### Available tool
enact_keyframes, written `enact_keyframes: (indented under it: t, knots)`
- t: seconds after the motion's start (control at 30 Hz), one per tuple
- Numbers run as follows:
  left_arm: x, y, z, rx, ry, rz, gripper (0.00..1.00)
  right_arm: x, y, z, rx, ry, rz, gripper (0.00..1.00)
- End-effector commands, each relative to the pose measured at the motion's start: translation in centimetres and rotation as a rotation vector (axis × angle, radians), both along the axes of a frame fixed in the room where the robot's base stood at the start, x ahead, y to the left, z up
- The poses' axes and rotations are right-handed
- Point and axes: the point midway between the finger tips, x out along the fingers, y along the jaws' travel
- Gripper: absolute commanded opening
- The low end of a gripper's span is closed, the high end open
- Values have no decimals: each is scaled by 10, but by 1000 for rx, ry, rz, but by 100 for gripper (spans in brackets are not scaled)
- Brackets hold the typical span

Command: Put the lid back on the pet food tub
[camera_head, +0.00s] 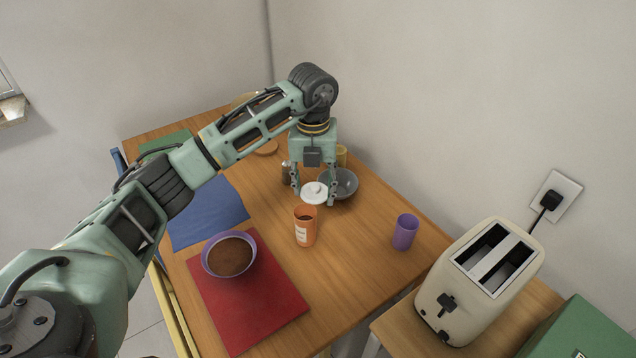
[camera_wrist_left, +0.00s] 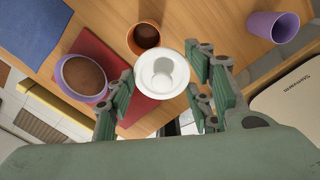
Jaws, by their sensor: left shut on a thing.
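The white lid (camera_head: 314,193) is a small round disc with a knob. My left gripper (camera_head: 314,196) points down and is shut on it, one finger at each side of the rim. The lid also shows between the fingers in the left wrist view (camera_wrist_left: 162,78). The pet food tub (camera_head: 305,229) is orange with a pale label, upright and open, with brown contents. It stands just in front of the lid, apart from it, and shows in the left wrist view (camera_wrist_left: 145,38). My right gripper is in neither view.
A grey bowl (camera_head: 346,185) sits right behind the gripper. A purple bowl of brown food (camera_head: 230,254) stands on a red mat (camera_head: 253,310). A purple cup (camera_head: 405,232) stands right of the tub. A toaster (camera_head: 480,282) is at the right. Bare wood lies between tub and cup.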

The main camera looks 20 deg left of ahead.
Motion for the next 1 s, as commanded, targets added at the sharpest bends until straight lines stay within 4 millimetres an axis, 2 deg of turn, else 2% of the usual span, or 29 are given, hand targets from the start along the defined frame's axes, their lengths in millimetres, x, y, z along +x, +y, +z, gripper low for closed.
enact_keyframes:
  t: [0.3, 0.5, 0.7, 1.0]
  knots:
    - [8, 20, -8, 1, 1, 589, 35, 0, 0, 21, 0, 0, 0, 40]
    - [9, 29, -15, 1, 0, 858, 35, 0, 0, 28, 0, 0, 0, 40]
    - [10, 33, -19, 0, -1, 976, 35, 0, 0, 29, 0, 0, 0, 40]
    - [10, 33, -32, 0, -1, 987, 35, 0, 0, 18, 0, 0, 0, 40]
